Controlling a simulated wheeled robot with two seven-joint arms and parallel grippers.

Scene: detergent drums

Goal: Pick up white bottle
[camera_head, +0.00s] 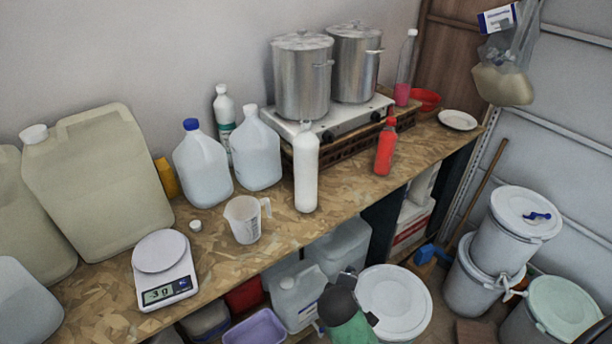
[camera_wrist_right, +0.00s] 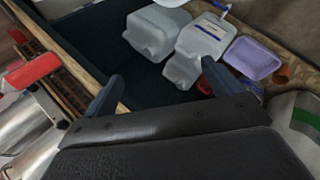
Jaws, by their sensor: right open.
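A plain white bottle (camera_head: 306,170) stands upright near the front edge of the wooden worktop, in front of the hot plate in the head view. A second white bottle with a green label (camera_head: 223,118) stands further back, behind the clear jugs. My right gripper (camera_wrist_right: 162,74) shows in the right wrist view, with its two dark fingers spread apart and nothing between them. Beyond the fingers lie the worktop edge and the containers below it. I cannot make out the plain white bottle in the wrist view. My left gripper is not in view.
The red bottle (camera_head: 386,147) stands right of the white bottle; a measuring jug (camera_head: 243,222) stands to its left. Two steel pots (camera_head: 302,80) sit on the hot plate behind. A scale (camera_head: 163,268) is further left. White drums (camera_head: 510,235) stand on the floor at right.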

